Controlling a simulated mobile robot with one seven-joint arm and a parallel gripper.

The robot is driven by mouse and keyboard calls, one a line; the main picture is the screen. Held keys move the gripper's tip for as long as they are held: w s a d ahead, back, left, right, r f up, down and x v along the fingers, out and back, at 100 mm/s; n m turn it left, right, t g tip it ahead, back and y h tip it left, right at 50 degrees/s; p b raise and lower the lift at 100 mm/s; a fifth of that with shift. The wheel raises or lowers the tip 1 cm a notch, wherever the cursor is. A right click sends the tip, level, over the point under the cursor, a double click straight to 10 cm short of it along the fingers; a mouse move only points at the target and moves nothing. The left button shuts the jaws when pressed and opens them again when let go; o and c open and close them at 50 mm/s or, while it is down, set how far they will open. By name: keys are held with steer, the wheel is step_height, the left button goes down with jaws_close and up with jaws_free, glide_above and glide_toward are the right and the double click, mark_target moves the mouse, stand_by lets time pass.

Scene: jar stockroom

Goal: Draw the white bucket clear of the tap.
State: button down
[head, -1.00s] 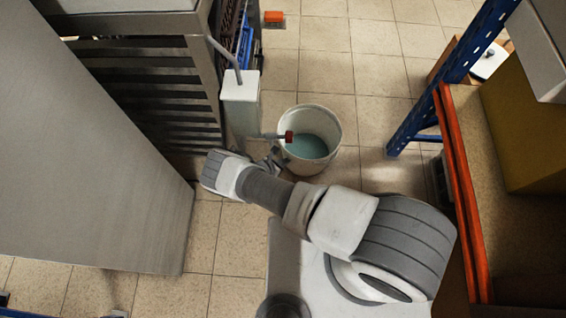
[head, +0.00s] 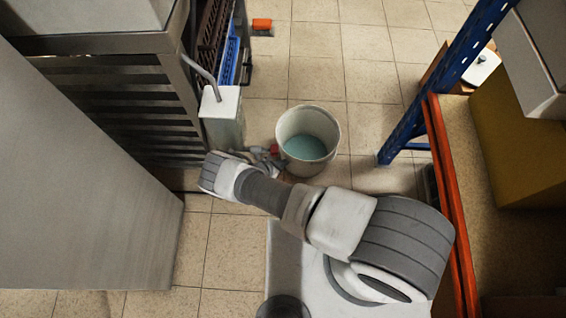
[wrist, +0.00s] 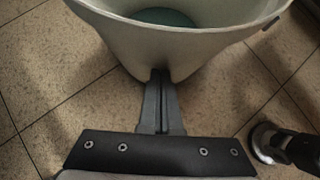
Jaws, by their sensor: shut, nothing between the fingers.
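The white bucket (head: 324,167) stands upright on the tiled floor, with blue-green contents inside. The tap's red end (head: 274,150) is just left of the bucket's rim, no longer over its opening in the head view; any small gap there is hard to judge. The tap comes from a pale post (head: 222,120) with a bent grey pipe on top. My gripper (head: 282,163) is low at the bucket's left side, partly hidden by my arm. In the wrist view my gripper (wrist: 160,76) is shut and empty, its tips against or very near the outer wall of the bucket (wrist: 200,48).
A slatted metal unit (head: 120,95) and large grey panel (head: 75,190) stand left. A blue rack upright (head: 440,90) and orange-edged shelf (head: 450,200) stand right. Floor behind the bucket (head: 330,75) is clear. A dark rod with round end (wrist: 265,142) lies right in the wrist view.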

steer(key=s+a, duration=0.8)
steer(key=s, duration=0.1)
steer(key=shift+s+a+r, duration=0.3)
steer(key=shift+a+r, duration=0.05)
steer(key=shift+r, duration=0.1)
